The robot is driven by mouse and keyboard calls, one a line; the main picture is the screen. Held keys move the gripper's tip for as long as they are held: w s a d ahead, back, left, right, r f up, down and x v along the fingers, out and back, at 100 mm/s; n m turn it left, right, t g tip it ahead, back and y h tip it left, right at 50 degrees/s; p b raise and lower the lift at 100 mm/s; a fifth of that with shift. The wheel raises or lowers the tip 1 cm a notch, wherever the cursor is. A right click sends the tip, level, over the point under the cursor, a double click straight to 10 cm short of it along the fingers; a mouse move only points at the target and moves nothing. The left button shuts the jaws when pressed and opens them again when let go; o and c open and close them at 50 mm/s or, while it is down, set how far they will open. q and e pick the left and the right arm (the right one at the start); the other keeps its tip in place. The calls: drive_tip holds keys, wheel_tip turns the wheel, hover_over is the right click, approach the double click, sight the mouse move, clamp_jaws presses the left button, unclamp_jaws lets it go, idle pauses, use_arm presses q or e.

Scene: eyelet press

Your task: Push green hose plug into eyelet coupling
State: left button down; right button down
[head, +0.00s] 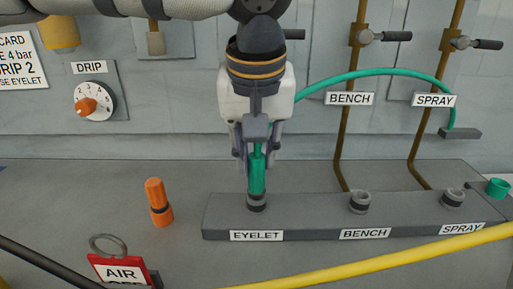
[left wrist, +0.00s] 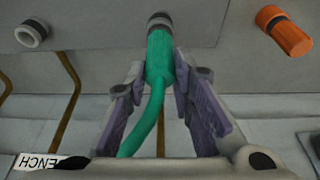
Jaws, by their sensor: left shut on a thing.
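The green hose plug (head: 257,177) stands upright at the eyelet coupling (head: 256,202), the leftmost on the grey block. My left gripper (head: 257,155) comes from above and is shut on the plug's upper part. In the left wrist view the green plug (left wrist: 159,58) sits between my gripper's fingers (left wrist: 157,85), with its end at the coupling's dark ring (left wrist: 160,20). How deep the plug sits in the coupling cannot be told. The green hose (head: 370,72) runs from behind the gripper to the right. My right gripper is not in view.
The grey block (head: 305,218) also carries the bench coupling (head: 360,201) and spray coupling (head: 453,197), both empty. A red air tag (head: 122,271) lies at the front left. A yellow hose (head: 375,258) crosses the front.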

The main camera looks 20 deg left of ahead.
use_arm(q)
drive_tip(key=shift+f, duration=0.25)
drive_tip(key=c, duration=1.3)
unclamp_jaws()
drive_tip(key=shift+r, duration=2.5)
